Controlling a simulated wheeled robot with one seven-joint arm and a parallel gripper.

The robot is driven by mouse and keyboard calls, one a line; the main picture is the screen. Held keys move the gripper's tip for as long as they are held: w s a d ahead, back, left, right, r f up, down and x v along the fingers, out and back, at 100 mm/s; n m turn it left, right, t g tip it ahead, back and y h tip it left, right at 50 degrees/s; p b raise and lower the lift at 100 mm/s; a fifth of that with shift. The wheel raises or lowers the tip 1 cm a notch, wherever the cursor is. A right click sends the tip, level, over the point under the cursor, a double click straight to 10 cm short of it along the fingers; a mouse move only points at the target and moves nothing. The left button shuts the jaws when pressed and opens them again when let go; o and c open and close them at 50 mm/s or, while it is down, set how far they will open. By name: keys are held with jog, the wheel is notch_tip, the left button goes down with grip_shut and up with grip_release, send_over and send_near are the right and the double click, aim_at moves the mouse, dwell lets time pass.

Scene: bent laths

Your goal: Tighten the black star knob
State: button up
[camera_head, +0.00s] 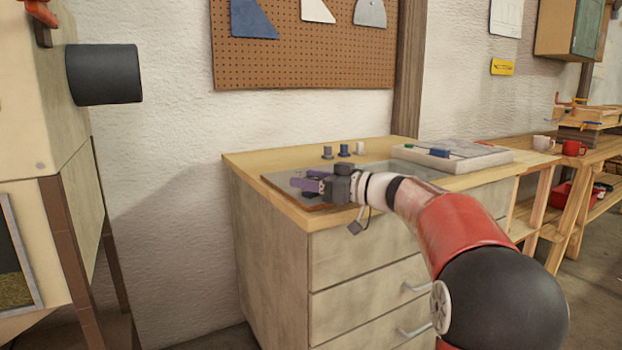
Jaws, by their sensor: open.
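My gripper (304,180), with purple fingers, is over the grey plate (277,178) on top of the wooden drawer cabinet. It points left, its fingers are apart, and I see nothing held between them. I cannot make out a black star knob for certain. Small dark shapes by the fingers are too small to tell apart, and my gripper and wrist hide part of the plate.
A pale tray (480,160) with a blue block (440,152) lies on the right of the cabinet top (240,160). A dark cylinder (104,74) juts from a machine at left. A workbench (567,165) stands at right.

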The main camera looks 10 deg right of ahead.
jog(key=c, duration=0.9)
jog(key=shift+c, duration=0.2)
jog(key=shift+f+b, duration=0.1)
jog(key=shift+b, duration=0.3)
